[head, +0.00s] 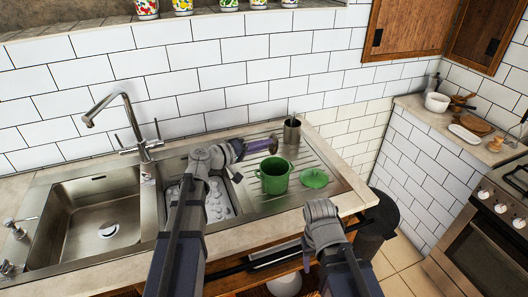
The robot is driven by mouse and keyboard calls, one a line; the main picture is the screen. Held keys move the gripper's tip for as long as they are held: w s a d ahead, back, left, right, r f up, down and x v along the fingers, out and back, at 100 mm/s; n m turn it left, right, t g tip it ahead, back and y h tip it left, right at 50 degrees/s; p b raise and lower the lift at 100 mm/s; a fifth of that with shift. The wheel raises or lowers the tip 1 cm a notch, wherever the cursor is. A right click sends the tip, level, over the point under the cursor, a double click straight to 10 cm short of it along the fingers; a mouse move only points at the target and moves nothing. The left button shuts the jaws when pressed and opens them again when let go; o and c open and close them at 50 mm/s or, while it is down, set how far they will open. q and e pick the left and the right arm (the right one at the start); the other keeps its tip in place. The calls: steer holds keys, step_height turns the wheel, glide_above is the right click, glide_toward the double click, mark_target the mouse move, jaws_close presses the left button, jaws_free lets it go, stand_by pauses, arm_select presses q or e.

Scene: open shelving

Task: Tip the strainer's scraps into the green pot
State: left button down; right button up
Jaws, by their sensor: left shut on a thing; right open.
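The green pot (273,183) stands open on the ridged drainer of the sink. Its green lid (314,178) lies on the drainer just to its right. My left gripper (238,149) is shut on what looks like the strainer (260,146), held above and slightly behind and left of the pot. The strainer is small and seen partly edge-on, so I cannot make out the scraps in it. My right gripper (321,210) is open and empty, low at the counter's front edge, right of the pot.
A metal utensil cup (291,132) stands behind the pot. A tall tap (135,125) and a sink basin (90,222) are at the left. A small basin with a grey rack (218,203) lies under my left arm. A black bin (380,215) stands right of the counter.

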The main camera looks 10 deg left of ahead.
mark_target(272, 145)
arm_select(q)
steer(key=shift+f+n+t+h+b, duration=0.7)
steer(key=shift+t+h+b, duration=0.6)
steer(key=shift+b, duration=2.65)
steer(key=shift+f+n+t+h+b, duration=0.5)
steer(key=shift+f+t+h+b, duration=0.75)
steer(key=shift+b, duration=2.7)
arm_select(e)
step_height(272, 145, down, 17)
steer(key=shift+r, duration=0.15)
arm_select(q)
steer(key=shift+r+t+y, duration=0.35)
steer(key=shift+r, duration=0.05)
arm_select(e)
steer(key=shift+c, duration=0.6)
arm_select(q)
steer(key=shift+d, duration=0.1)
arm_select(e)
steer(key=shift+d, duration=0.1)
